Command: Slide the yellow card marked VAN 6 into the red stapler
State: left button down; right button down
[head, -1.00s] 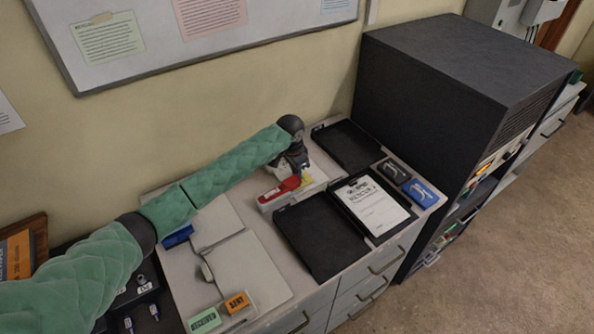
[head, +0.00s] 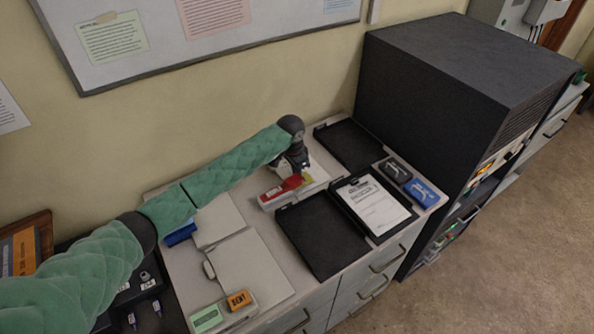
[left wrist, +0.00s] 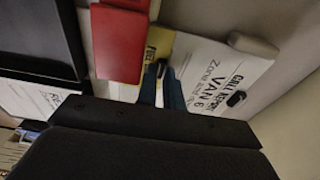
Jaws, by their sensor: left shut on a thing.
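The red stapler (head: 283,190) lies on the desk top; its red arm (left wrist: 118,45) shows at the upper left of the left wrist view. My left gripper (left wrist: 162,88) is just right of the stapler and shut on the yellow card (left wrist: 158,42), whose lettering is mostly covered by the fingers. The card (head: 306,181) meets the stapler's right end; I cannot tell whether its edge is inside the jaw. A white sheet (left wrist: 208,62) reading CALL REPORT VAN 6 lies beside or under the card. My right gripper is not in view.
Black trays (head: 322,240) and a clipboard (head: 371,205) stand right of and in front of the stapler. Grey and blue ink pads (head: 421,192) lie farther right. A dark cabinet (head: 440,80) rises at the right.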

pick_arm(q)
jog(key=shift+p, duration=0.4)
jog(key=shift+f, duration=0.1)
dwell(0.3)
jog(key=c, duration=1.5)
grip_release()
jog(key=shift+a, duration=0.1)
jog(key=shift+o, duration=0.2)
jog(key=shift+f, duration=0.15)
jog(key=shift+s, duration=0.15)
jog(key=c, duration=0.3)
jog(key=shift+r, duration=0.2)
